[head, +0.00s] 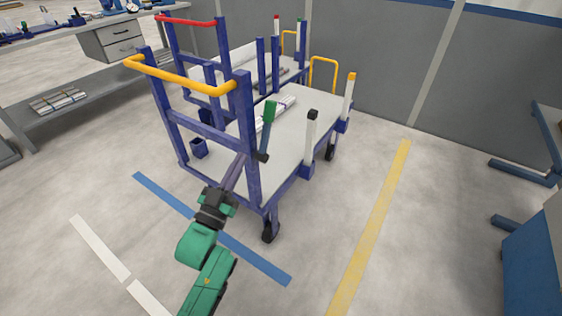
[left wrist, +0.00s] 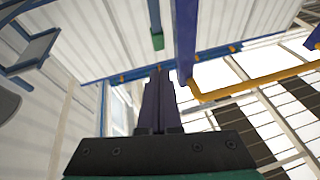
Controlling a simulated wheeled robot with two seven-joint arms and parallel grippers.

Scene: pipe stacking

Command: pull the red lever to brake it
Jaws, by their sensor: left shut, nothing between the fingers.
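A dark lever with a green grip (head: 269,113) stands upright beside the front corner post of the near trolley (head: 285,140). No lever on this near trolley looks red. In the left wrist view the lever's green end (left wrist: 157,41) shows just beyond my fingertips. My left gripper (head: 240,160) is shut and empty, just left of the lever's lower part and close to the blue post; I cannot tell whether it touches either. It also shows in the left wrist view (left wrist: 159,75). My right gripper is not in view.
The near trolley has a yellow handle (head: 180,78), which also shows in the wrist view (left wrist: 250,86). Behind it stands a second trolley with a red handle (head: 186,21) and a red-tipped post (head: 276,28). A workbench (head: 62,100) is at left.

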